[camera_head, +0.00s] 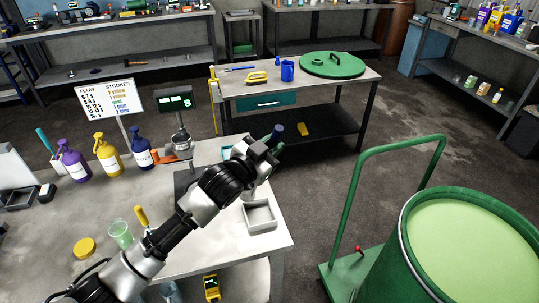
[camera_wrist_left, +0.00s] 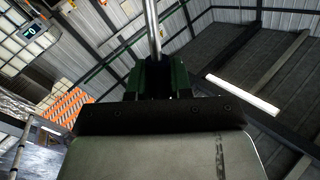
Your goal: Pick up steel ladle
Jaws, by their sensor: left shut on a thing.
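My left gripper (camera_head: 268,143) is raised above the far right part of the near table. In the left wrist view its dark fingers (camera_wrist_left: 156,78) are shut on a thin shiny steel rod (camera_wrist_left: 152,28), which I take to be the steel ladle's shaft. The rod runs up out of that view, so its far end is hidden there. In the head view a small dark blue cylindrical piece (camera_head: 278,131) shows at the gripper's tip; I cannot tell whether it belongs to the ladle. My right gripper is not in view.
The near table holds purple (camera_head: 72,160), yellow (camera_head: 107,155) and blue (camera_head: 142,153) pump bottles, a green cup (camera_head: 120,234) and a pale square tray (camera_head: 247,216). A green drum (camera_head: 412,242) of pale green liquid stands right. Open floor lies between.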

